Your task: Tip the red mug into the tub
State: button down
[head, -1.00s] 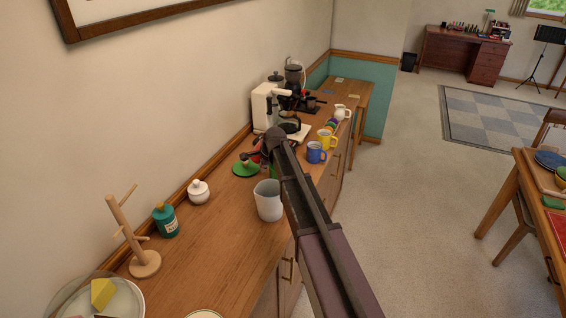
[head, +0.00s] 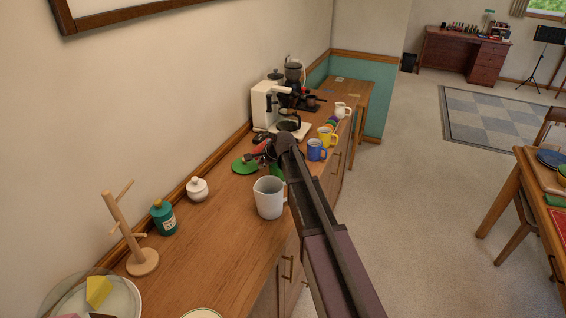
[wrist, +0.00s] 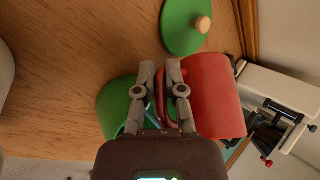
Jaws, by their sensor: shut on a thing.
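The red mug (wrist: 212,97) is large at the right of centre in the wrist view, with its side towards the camera. My gripper (wrist: 168,72) is shut on the mug's handle. The green tub (wrist: 113,105) is left of my fingers, partly hidden behind them, and its inside is not clearly visible. The mug appears beside the tub rather than over it. In the head view my gripper (head: 262,153) is small above the counter, and my arm hides most of the mug and the tub (head: 277,172).
A green lid (head: 245,166) with a wooden knob lies on the counter near the tub. A pale pitcher (head: 268,199) stands in front. Blue (head: 316,150) and yellow (head: 327,137) mugs stand right of my arm. A white coffee machine (head: 268,106) is behind.

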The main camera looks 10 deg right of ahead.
aim_at(256, 152)
jog(key=shift+w+a+r+n+t+p, duration=0.1)
jog(key=shift+a+r+n+t+p, duration=0.05)
jog(key=shift+r+n, duration=0.2)
jog(key=shift+w+a+r+n+t+p, duration=0.15)
jog(key=shift+r+n, duration=0.1)
jog(key=shift+r, duration=0.2)
jog(key=shift+w+a+r+t+y+p, duration=0.2)
jog(key=shift+w+r+y, duration=0.2)
jog(key=shift+r, duration=0.2)
jog(key=shift+w+a+r+t+y+p, duration=0.1)
jog(key=shift+w+a+r+t+y, duration=0.15)
jog(key=shift+r+y, duration=0.25)
jog(key=shift+w+r, duration=0.3)
jog(key=shift+r, duration=0.05)
jog(key=a+f+n+g+h+p, duration=0.1)
jog(key=a+f+g+h, duration=0.1)
jog(key=h, duration=0.1)
jog(key=shift+f, duration=0.35)
